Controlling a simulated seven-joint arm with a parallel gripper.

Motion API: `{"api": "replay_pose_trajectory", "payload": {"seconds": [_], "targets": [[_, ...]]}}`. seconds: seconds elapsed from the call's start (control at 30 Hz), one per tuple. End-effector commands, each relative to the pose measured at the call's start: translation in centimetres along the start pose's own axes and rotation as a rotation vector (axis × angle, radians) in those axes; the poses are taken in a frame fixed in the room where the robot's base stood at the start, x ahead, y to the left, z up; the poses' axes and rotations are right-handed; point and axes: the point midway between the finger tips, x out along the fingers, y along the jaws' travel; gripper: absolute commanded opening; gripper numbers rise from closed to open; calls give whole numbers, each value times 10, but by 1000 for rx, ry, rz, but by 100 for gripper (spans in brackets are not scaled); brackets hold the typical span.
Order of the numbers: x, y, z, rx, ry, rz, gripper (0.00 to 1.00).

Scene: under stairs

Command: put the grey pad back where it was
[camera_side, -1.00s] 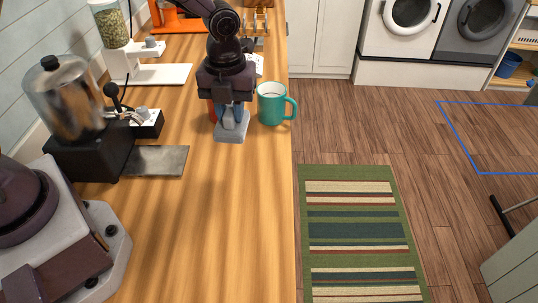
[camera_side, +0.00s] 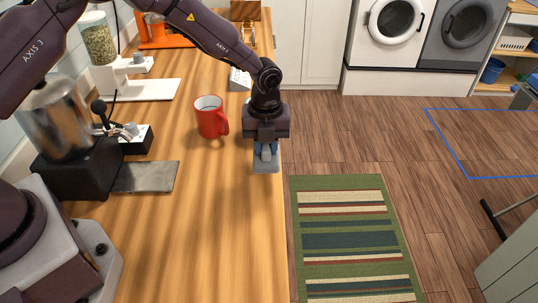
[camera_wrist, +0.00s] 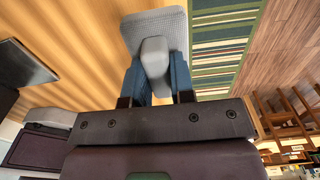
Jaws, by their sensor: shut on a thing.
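The grey pad (camera_side: 266,168) is a flat plate with a raised block on top, near the right edge of the wooden counter. My gripper (camera_side: 265,152) points down over it, its blue fingers shut on the block. In the wrist view the pad (camera_wrist: 173,28) shows its textured plate beyond the block, between the fingertips (camera_wrist: 153,62). The pad looks roughly level. I cannot tell whether it touches the counter or hangs just above it.
A red mug (camera_side: 208,117) stands left of my gripper. A small white box (camera_side: 240,80) is behind it. A dark flat plate (camera_side: 147,177) and the grinder (camera_side: 70,125) are at left. Counter (camera_side: 205,235) in front is bare; a striped rug (camera_side: 350,240) lies on the floor at right.

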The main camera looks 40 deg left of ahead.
Motion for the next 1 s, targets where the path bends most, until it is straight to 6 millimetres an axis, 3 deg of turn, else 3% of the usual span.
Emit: {"api": "replay_pose_trajectory", "payload": {"seconds": [0.17,0.4,0.77,0.8,0.87,0.9,1.0], "targets": [[9,-6,4,0,0,0,1],[40,-7,4,1,0,1,1],[43,-7,5,0,0,-1,1],[43,-7,5,0,-1,-1,30],[43,-7,5,0,-1,-1,43],[43,-7,5,0,0,-1,48],[43,-7,5,0,0,-1,48]]}}
